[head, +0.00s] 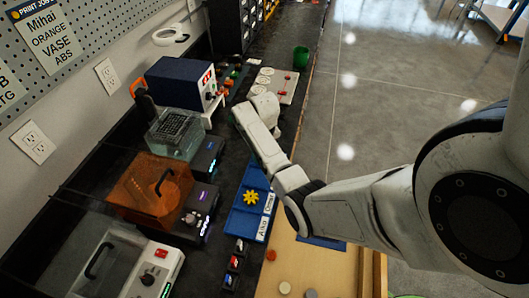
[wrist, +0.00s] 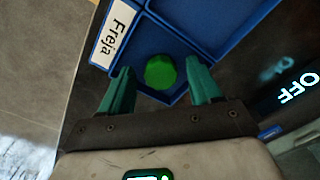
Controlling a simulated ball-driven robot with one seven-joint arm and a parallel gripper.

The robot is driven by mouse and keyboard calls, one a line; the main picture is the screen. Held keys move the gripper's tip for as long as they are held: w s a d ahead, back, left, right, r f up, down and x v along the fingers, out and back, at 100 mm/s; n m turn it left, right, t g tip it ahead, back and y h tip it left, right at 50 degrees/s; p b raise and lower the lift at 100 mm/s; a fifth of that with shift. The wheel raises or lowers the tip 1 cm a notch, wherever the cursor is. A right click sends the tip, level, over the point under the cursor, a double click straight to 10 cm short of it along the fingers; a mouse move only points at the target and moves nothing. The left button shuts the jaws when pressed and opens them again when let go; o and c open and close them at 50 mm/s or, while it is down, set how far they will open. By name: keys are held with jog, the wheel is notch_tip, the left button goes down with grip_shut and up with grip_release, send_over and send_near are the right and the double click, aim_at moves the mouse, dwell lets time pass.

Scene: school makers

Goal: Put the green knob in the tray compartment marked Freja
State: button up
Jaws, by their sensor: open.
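The green knob (wrist: 160,72) lies in a compartment of the blue tray (wrist: 205,42), beside the label reading Freja (wrist: 113,32). My gripper (wrist: 160,86) is open, with one green finger to the left of the knob and one to the right. A small gap shows on each side. My arm covers part of that tray, and neither the knob nor my fingers can be made out there.
Machines stand along the wall side, including an orange-covered one (head: 150,190) and a blue box (head: 180,82). In the wrist view a lit OFF display (wrist: 298,88) is at the right. A green cup (head: 301,57) stands farther along the bench. Open floor lies right of the bench.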

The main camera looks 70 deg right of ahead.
jog(key=shift+r, duration=0.15)
notch_tip(320, 180, up, 12)
jog(key=a+f+n, duration=0.1)
jog(key=a+f, duration=0.1)
jog(key=a, duration=0.3)
jog(key=a+f+n, duration=0.1)
jog(key=a+f, duration=0.1)
jog(key=a, duration=0.3)
jog(key=a+f+n, duration=0.1)
jog(key=a+f, duration=0.2)
jog(key=a, duration=0.3)
jog(key=shift+s+a, duration=0.1)
jog(key=shift+s, duration=0.25)
jog(key=shift+n, duration=0.9)
jog(key=s+a, duration=0.1)
jog(key=a, duration=0.1)
jog(key=s+a+f, duration=0.1)
jog(key=a, duration=0.2)
jog(key=s+a, duration=0.1)
jog(key=a, duration=0.1)
jog(key=shift+s+a+f, duration=0.15)
jog(key=shift+s+a, duration=0.15)
jog(key=shift+a, duration=0.1)
jog(key=s+a+r+n+t, duration=0.1)
jog(key=s+a+n, duration=0.1)
jog(key=s+a, duration=0.5)
jog(key=shift+s+a+r+n, duration=0.15)
jog(key=shift+s+a+n, duration=0.15)
jog(key=shift+a, duration=0.1)
